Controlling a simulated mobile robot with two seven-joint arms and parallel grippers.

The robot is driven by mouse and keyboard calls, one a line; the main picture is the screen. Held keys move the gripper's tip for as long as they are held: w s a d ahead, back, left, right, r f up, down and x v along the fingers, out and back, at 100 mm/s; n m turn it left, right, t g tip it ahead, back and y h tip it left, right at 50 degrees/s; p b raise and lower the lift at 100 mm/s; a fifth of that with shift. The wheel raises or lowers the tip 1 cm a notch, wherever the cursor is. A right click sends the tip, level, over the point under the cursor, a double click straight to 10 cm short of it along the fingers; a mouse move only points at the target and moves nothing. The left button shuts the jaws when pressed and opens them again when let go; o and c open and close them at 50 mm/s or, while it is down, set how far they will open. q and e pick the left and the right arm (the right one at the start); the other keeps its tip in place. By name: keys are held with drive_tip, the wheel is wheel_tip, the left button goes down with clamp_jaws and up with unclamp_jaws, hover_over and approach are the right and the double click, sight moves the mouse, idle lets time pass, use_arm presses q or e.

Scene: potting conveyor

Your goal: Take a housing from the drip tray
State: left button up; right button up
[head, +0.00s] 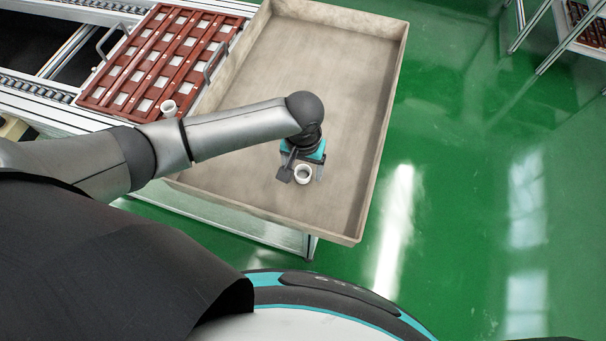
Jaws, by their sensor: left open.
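The drip tray (352,107) is a large beige tray with raised walls, in the middle of the head view. A small white ring-shaped housing (303,174) stands in its near part. My left gripper (302,176) reaches down over the tray. It is open, with its fingers on either side of the housing. I cannot tell whether the fingers touch it. My right gripper is not in view.
A red rack (127,61) with several pale square inserts and grey handles lies on the conveyor (38,87) at the left. The tray walls stand up around the gripper. The rest of the tray floor is clear. Green floor (470,170) lies to the right.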

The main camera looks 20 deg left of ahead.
use_arm(q)
drive_tip(key=shift+f, duration=0.25)
clamp_jaws()
idle(0.5)
